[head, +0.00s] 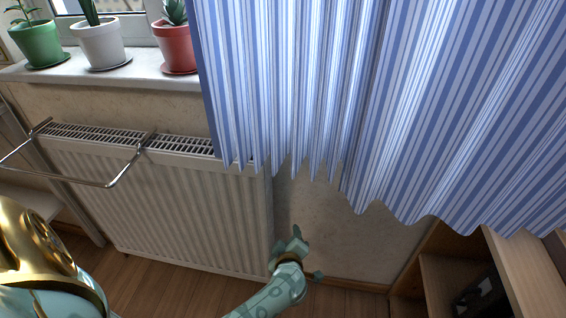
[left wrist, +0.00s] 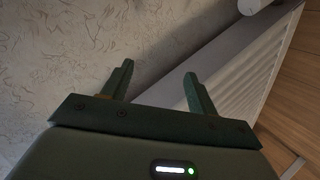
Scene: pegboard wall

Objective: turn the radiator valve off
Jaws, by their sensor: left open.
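The white radiator (head: 185,215) stands against the wall under the window sill. In the left wrist view its end (left wrist: 262,65) runs along the right side. A white rounded piece (left wrist: 250,5), perhaps the radiator valve, is cut off by the top edge there. I cannot make out the valve in the head view, where the curtain covers the radiator's upper right corner. My left gripper (head: 296,246) is low, in front of the wall just right of the radiator. Its two fingers stand apart in the left wrist view (left wrist: 158,75), with nothing between them. My right gripper is not in view.
A blue striped curtain (head: 390,90) hangs above my left gripper. A metal rail (head: 75,180) juts from the radiator. Potted plants stand on the sill (head: 130,72). A wooden shelf unit (head: 435,275) is at lower right. Bare wall (head: 345,235) lies between it and the radiator.

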